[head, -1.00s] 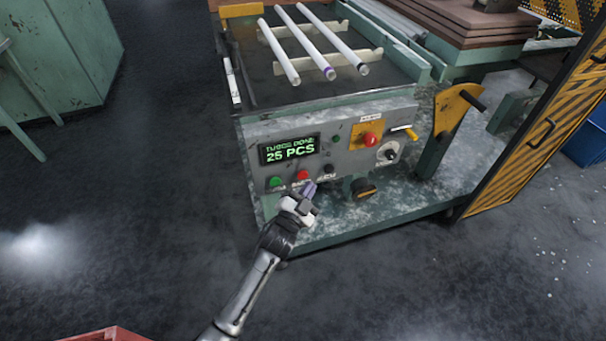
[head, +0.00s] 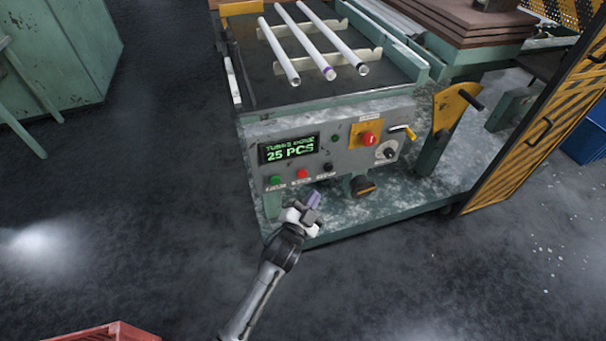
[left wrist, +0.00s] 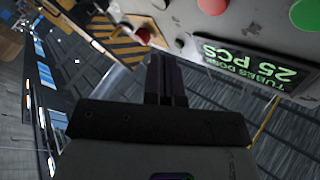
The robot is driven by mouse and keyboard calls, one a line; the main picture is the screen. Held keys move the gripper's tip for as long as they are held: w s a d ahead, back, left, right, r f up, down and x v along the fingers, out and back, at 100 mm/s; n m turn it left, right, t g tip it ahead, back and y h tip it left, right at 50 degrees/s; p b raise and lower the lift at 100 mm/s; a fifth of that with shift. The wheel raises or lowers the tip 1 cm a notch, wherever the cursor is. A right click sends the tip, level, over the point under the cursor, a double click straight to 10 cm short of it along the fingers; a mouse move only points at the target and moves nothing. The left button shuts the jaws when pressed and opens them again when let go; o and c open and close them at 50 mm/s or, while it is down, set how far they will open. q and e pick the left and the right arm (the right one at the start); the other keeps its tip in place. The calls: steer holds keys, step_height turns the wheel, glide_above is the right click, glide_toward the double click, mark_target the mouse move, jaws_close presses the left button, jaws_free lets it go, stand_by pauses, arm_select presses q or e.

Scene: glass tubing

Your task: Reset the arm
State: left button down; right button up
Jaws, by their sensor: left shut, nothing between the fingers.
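My left arm comes in from the bottom of the head view. Its gripper (head: 313,199) is shut and empty, just in front of and below the control panel (head: 345,133), apart from the buttons. In the left wrist view the closed fingers (left wrist: 167,80) point up the picture, with the panel at the upper right. The panel carries a green button (head: 275,181), a red button (head: 302,174), a black button (head: 328,167), a red knob on a yellow plate (head: 369,138) and a display (head: 289,149) reading 25 PCS. My right gripper is not in view.
Three glass tubes (head: 317,55) lie on racks on top of the machine. A yellow lever bracket (head: 449,113) and a striped yellow-black gate (head: 535,140) stand to the right. A red crate (head: 110,332) is at the bottom left. Open floor lies left of the machine.

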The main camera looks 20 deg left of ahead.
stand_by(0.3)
arm_select(q)
step_height(320, 180, down, 4)
steer(key=s+a+n+g+y, duration=0.2)
steer(key=a+n+g+y, duration=0.1)
steer(key=n+g, duration=0.3)
steer(key=s+a+r+g+h+p, duration=0.1)
steer(key=s+r+g+p, duration=0.25)
steer(key=s+p, duration=0.6)
steer(key=s+r+g+p, duration=0.3)
steer(key=s+r+p, duration=0.15)
steer(key=s, duration=1.05)
steer(key=s+a+r+g+h+p, duration=0.1)
steer(key=s+r+g+p, duration=0.4)
steer(key=s, duration=0.7)
step_height(320, 180, up, 37)
steer(key=t+p, duration=0.1)
steer(key=p, duration=3.7)
steer(key=shift+s+d, duration=0.2)
steer(key=shift+f+t, duration=0.1)
steer(key=shift+t, duration=0.15)
